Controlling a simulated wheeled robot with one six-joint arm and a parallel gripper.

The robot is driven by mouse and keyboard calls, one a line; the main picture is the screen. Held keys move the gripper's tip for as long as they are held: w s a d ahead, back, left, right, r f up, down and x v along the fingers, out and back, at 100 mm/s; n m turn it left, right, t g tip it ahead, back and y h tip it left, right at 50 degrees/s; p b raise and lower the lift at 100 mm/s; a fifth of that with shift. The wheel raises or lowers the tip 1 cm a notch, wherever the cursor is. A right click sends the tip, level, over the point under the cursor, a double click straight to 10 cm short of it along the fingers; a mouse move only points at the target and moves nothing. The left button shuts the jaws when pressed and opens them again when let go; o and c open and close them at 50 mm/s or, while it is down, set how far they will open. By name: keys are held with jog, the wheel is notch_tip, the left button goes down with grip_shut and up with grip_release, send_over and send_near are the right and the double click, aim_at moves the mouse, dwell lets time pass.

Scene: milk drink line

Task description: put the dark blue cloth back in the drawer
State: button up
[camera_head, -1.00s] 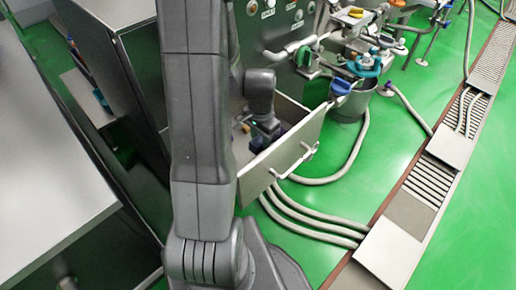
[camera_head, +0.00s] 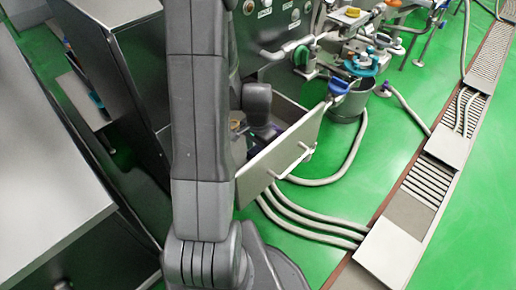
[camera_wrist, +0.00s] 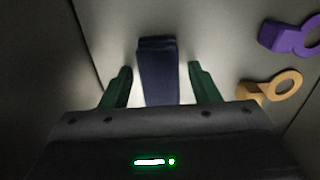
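The open drawer (camera_head: 285,155) is pulled out from the steel cabinet in the head view. My arm reaches down into it, and the drawer front and arm hide my fingers there. In the wrist view, the dark blue cloth (camera_wrist: 157,88) is a folded, narrow block on the pale drawer floor (camera_wrist: 225,45). My gripper (camera_wrist: 160,68) is open, with one green finger on each side of the cloth. A gap shows between each finger and the cloth. The cloth's near end is hidden by the gripper body.
In the wrist view, a purple ring-shaped piece (camera_wrist: 285,38) and an orange one (camera_wrist: 268,90) lie right of the right finger. In the head view, a bucket (camera_head: 348,104) and hoses (camera_head: 310,226) are beside the drawer.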

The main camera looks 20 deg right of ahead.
aim_at(258, 149)
notch_tip(258, 149, up, 12)
jog(key=p, duration=0.2)
jog(key=shift+r+p, duration=0.15)
jog(key=shift+p, duration=0.25)
dwell(1.1)
